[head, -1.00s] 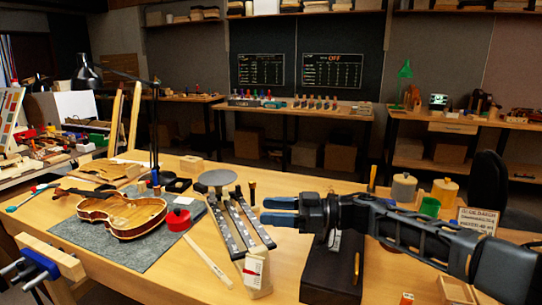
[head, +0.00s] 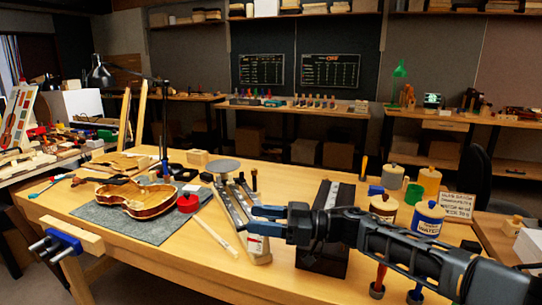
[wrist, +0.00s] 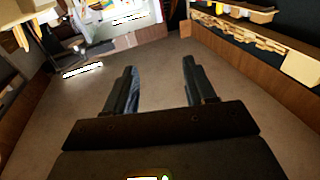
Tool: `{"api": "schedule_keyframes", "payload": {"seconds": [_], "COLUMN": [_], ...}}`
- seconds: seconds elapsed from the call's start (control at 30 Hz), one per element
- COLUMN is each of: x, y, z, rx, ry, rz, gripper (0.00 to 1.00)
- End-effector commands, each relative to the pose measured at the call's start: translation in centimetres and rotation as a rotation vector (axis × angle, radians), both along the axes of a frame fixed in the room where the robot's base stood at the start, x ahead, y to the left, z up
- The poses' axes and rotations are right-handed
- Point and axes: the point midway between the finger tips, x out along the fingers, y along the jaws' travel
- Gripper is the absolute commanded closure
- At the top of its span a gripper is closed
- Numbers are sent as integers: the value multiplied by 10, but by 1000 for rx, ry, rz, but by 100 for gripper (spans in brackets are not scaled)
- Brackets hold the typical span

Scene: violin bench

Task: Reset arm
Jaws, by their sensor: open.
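My gripper (head: 257,219) reaches in from the right in the head view, with its two blue-grey fingers apart and nothing between them. It appears in front of the metal-topped strips (head: 229,207) and the dark block (head: 322,262); I cannot tell its height above the bench. In the wrist view my gripper (wrist: 159,70) is also open and empty, with floor showing between the fingers. The arm hides part of the dark block and some of the bench's right side.
The bench (head: 195,262) holds a violin body (head: 135,199) on a grey mat (head: 172,229), a red-lidded pot (head: 188,203) and a round grey disc (head: 224,166).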

Motion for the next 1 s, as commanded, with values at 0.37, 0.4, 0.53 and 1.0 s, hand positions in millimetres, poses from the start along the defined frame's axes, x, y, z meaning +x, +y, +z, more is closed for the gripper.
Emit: {"api": "schedule_keyframes", "payload": {"seconds": [0.37,0.4,0.53,1.0], "x": [-49,-56,-87,-189], "y": [57,64,91,115], "z": [-20,-22,-27,-34], "rx": [181,210,325,689], "ry": [19,24,42,135], "rz": [-8,-14,-46,-364], "gripper": [45,45,45,45]}}
